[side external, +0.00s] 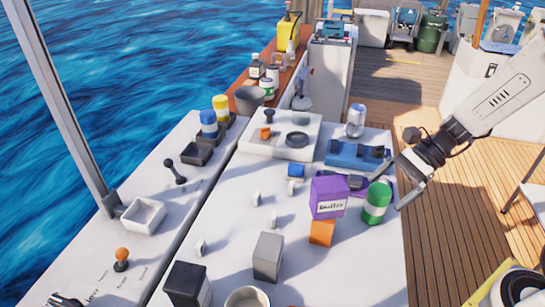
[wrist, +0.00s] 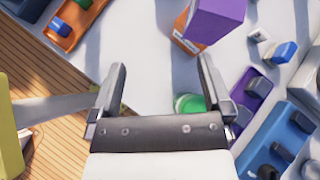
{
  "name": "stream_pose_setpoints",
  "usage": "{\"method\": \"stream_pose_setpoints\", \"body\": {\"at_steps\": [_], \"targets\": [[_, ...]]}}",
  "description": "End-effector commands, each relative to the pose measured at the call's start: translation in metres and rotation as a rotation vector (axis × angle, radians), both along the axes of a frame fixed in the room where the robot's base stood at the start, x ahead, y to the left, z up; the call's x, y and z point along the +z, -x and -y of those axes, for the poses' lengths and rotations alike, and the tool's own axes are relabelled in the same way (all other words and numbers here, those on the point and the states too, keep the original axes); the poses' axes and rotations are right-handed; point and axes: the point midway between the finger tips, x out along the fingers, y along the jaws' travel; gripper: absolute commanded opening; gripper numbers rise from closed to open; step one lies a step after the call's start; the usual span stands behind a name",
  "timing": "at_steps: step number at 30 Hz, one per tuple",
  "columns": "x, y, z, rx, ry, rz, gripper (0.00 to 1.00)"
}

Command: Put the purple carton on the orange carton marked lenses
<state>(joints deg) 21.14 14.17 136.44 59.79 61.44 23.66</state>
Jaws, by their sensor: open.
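The purple carton (side external: 328,193), with a white label, rests on top of the smaller orange carton (side external: 322,233) on the white hatch top. The orange carton's marking cannot be read. In the wrist view the purple carton (wrist: 218,18) is at the top, with a strip of the orange carton (wrist: 184,34) showing beneath it. My gripper (side external: 392,188) is to the right of the cartons, beyond the green-topped jar, clear of both cartons. In the wrist view my gripper (wrist: 163,70) has its fingers spread with nothing held between them.
A green jar (side external: 376,203) stands between the cartons and my gripper, close to the fingers. A purple tray (side external: 385,183) and a blue tray (side external: 345,157) lie behind. A grey box (side external: 268,257) and a black box (side external: 187,285) stand at the front left.

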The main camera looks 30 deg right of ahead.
Motion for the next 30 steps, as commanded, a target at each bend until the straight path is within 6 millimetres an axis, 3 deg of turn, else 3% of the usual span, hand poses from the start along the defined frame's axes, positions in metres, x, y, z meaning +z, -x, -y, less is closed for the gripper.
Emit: {"method": "stream_pose_setpoints", "body": {"at_steps": [6,11,21,30], "targets": [[-0.025,0.031,0.004,0.369,0.323,0.133,1.0],[-0.036,0.041,0.015,0.658,0.541,0.271,1.0],[-0.034,0.029,0.029,1.226,0.895,0.625,1.0],[-0.029,0.02,0.027,1.385,0.977,0.741,1.0]]}}
